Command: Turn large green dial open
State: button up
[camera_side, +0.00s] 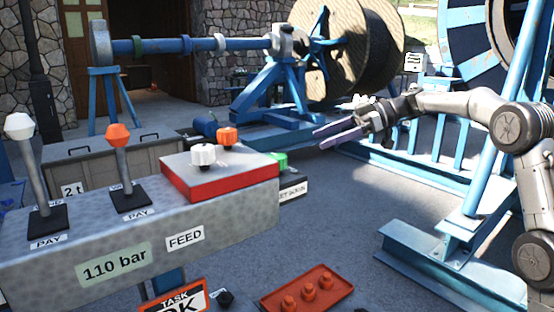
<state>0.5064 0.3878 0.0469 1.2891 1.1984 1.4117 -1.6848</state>
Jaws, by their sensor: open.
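A green knob (281,160), which looks like the dial, shows just past the right end of the red-sided box. It sits on a dark box with a white label (293,192) whose text is too small to read surely. The red-sided box hides part of the knob, so its size and turn position cannot be told. My gripper (319,139) comes in from the right with two purple fingers pointing left. It is open and empty, above and to the right of the green knob, and appears apart from it.
The grey console carries a white-topped lever (19,127), an orange-topped lever (118,136) and the red-sided box (222,185) with a white knob (203,155) and an orange knob (227,137). A red plate (307,289) lies low in front. Blue frames (440,265) stand right.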

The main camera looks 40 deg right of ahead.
aim_at(284, 156)
jog(key=x, duration=0.9)
jog(key=f+x, duration=0.1)
jog(key=x, duration=0.3)
jog(key=shift+w+d, duration=0.25)
jog(key=shift+w, duration=0.1)
jog(key=c, duration=1.4)
jog(key=shift+o, duration=0.2)
